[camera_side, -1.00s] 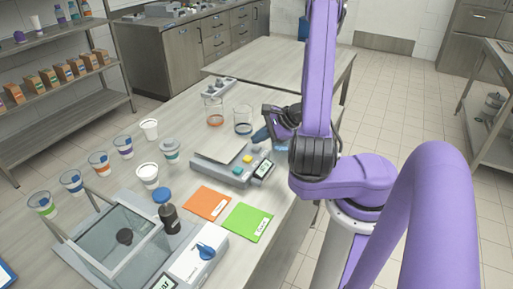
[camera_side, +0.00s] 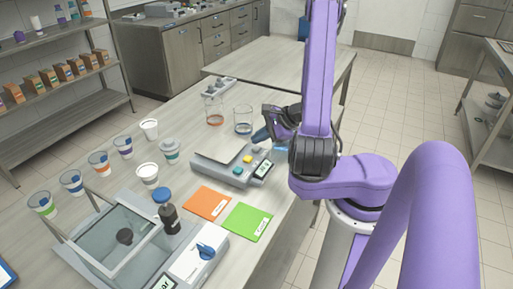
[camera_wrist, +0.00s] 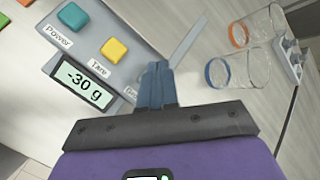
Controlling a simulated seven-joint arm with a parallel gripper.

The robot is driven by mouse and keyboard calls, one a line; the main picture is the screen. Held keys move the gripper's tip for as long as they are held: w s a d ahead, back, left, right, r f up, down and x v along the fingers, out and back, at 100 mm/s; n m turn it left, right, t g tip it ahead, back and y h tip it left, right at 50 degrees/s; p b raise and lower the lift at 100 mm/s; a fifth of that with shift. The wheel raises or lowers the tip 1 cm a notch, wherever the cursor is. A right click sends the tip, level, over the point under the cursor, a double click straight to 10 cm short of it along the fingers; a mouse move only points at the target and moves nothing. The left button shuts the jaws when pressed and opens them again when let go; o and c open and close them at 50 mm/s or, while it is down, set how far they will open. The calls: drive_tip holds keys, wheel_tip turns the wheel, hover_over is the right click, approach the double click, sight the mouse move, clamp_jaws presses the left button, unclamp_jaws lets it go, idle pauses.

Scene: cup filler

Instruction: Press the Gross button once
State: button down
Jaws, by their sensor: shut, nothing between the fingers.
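The grey scale (camera_side: 210,163) stands on the table with its display (camera_side: 263,170) facing right. In the wrist view the display (camera_wrist: 84,86) reads -30 g. The teal Power button (camera_wrist: 72,16) and the yellow Tare button (camera_wrist: 114,49) are in clear view. The third label, partly covered beside my fingers, starts with "G". The Gross button itself is hidden by my fingers in the wrist view. My gripper (camera_wrist: 157,85) is shut and empty, its blue fingertips over that end of the button row. I cannot tell whether they touch the button.
Two glass beakers, one orange-banded (camera_side: 214,112) and one blue-banded (camera_side: 243,121), stand behind the scale. Orange (camera_side: 207,203) and green (camera_side: 247,222) cards lie in front. Several cups, a dark bottle (camera_side: 169,217) and a glass-sided balance (camera_side: 118,250) are at left.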

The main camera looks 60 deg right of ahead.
sight(259, 148)
drive_tip(key=shift+f, duration=0.1)
idle(0.6)
drive_tip(key=shift+f, duration=0.35)
drive_tip(key=shift+f, duration=0.45)
idle(0.7)
drive_tip(key=shift+r, duration=0.9)
drive_tip(key=shift+r, duration=2.5)
